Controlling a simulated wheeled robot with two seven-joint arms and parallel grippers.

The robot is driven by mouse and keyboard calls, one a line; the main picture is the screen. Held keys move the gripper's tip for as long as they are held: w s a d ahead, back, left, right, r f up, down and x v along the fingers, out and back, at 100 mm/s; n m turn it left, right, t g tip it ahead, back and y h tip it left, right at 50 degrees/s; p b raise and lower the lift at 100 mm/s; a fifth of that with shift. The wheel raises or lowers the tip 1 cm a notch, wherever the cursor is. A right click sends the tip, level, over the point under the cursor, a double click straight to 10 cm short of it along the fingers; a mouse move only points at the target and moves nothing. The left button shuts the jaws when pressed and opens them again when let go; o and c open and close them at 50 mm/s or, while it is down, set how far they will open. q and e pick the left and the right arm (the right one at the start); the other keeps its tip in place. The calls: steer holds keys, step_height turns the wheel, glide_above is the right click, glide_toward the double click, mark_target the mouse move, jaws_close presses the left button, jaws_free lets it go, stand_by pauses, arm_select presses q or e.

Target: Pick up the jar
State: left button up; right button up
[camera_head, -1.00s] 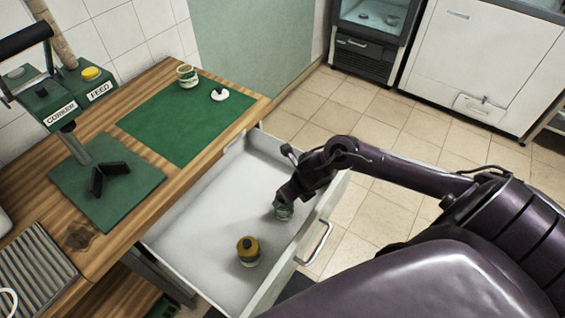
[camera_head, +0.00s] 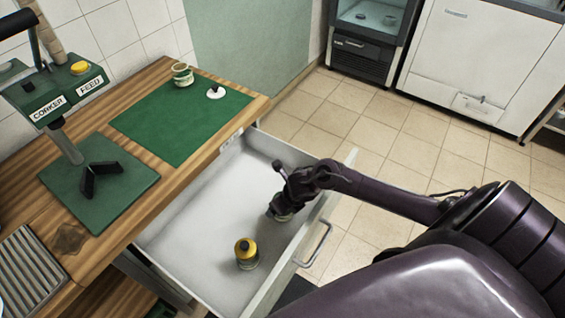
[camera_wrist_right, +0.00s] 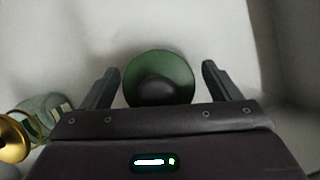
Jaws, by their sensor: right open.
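A jar with a round green lid and dark knob (camera_wrist_right: 160,68) stands in the open drawer, seen from above in the right wrist view. In the head view only a small glassy part of this jar (camera_head: 284,216) shows under my right gripper. My right gripper (camera_wrist_right: 160,80) is open, with one finger on each side of the green lid and gaps between. My left gripper is not in view.
The white drawer (camera_head: 180,240) is pulled out from a wooden counter (camera_head: 150,88); its front wall and handle (camera_head: 318,245) are close to my right arm. A corker (camera_head: 55,105) stands at left.

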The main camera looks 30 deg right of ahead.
steer(key=shift+c, duration=0.4)
steer(key=c, duration=1)
steer(key=shift+c, duration=0.2)
steer(key=shift+r, duration=0.2)
